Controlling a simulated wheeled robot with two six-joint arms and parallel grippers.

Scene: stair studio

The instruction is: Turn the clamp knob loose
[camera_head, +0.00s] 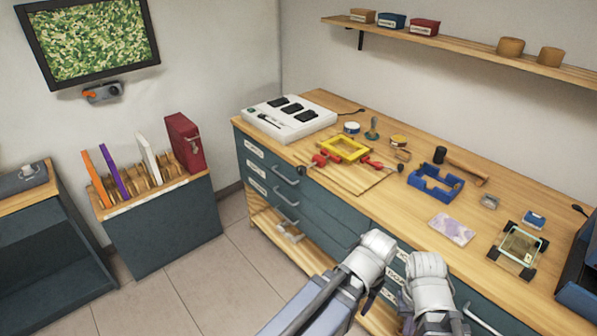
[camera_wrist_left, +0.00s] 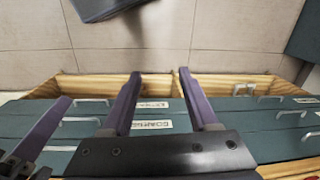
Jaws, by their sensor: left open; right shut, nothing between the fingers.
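A yellow frame (camera_head: 345,149) lies on a wooden board (camera_head: 350,180) on the workbench. Red clamps sit at its left (camera_head: 322,160) and right (camera_head: 371,163) sides, with small dark round ends that look like knobs; which is the clamp knob, and how tight, I cannot tell. My left gripper (camera_wrist_left: 160,76) is open and empty, pointing down past the bench's drawer fronts. My right gripper (camera_head: 436,322) is shut and empty at the bench's front edge, its fingertips hardly visible. Both are well apart from the clamps, nearer the front.
The workbench (camera_head: 470,225) also holds a white charger box (camera_head: 290,119), a blue tray (camera_head: 435,187), a mallet (camera_head: 466,172) and a glass-topped plate (camera_head: 522,246). A shelf (camera_head: 470,45) hangs above. Drawer handles (camera_head: 285,175) stick out from the front.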

